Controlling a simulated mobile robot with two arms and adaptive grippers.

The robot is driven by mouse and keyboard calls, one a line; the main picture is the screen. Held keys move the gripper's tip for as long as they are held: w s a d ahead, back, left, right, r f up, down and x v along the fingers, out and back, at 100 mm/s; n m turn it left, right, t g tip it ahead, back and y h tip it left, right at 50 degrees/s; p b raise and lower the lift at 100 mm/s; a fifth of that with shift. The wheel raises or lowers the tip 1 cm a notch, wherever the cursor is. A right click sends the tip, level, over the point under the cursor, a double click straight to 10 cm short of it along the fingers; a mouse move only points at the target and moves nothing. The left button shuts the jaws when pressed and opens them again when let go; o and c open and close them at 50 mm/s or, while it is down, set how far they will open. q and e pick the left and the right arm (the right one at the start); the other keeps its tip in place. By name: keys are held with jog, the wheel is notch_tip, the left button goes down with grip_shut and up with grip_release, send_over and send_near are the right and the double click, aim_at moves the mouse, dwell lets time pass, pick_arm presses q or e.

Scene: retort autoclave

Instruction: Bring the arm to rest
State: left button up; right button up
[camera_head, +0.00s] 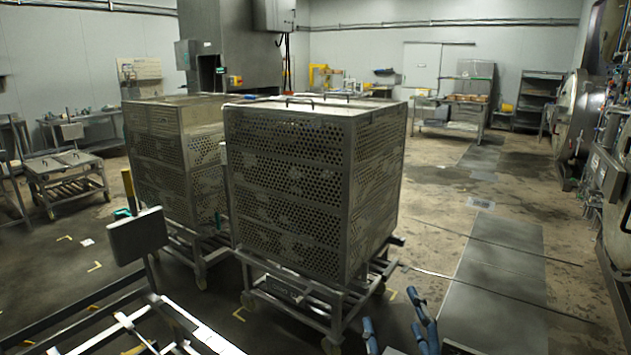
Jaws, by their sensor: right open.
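My right gripper (394,318) shows at the bottom edge, right of centre, as blue fingers pointing up. The fingers are apart and nothing is seen between them. The rest of that arm is mostly cut off by the lower frame edge. The gripper appears in front of and to the right of the nearest perforated crate stack, with dark floor behind it. I do not see my left gripper.
A tall perforated metal crate stack (285,190) stands on a wheeled cart (300,300) at centre, with a second stack (155,165) behind left. An empty cart frame (150,325) with a grey panel (137,235) is front left. Autoclaves (575,115) line the right.

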jog(key=s+d+f+m+g+h, duration=0.1)
jog(key=s+d+f+g, duration=0.15)
jog(key=f, duration=0.35)
jog(key=s+d+f+m+g+h, duration=0.1)
jog(key=s+d+f+g, duration=0.15)
jog(key=f, duration=0.35)
jog(key=s+f+g, duration=0.5)
jog(key=s+f, duration=0.4)
jog(key=s, duration=0.2)
jog(key=s+f+g, duration=0.6)
jog(key=s+f, duration=0.3)
jog(key=s, duration=0.3)
notch_tip(320, 180, down, 23)
jog(key=s+d+f+g, duration=0.2)
jog(key=s+d+f, duration=0.1)
jog(key=s+f, duration=1.5)
jog(key=shift+s+f+n+y, duration=0.15)
jog(key=shift+s+n+y, duration=0.15)
jog(key=shift+s+n, duration=0.1)
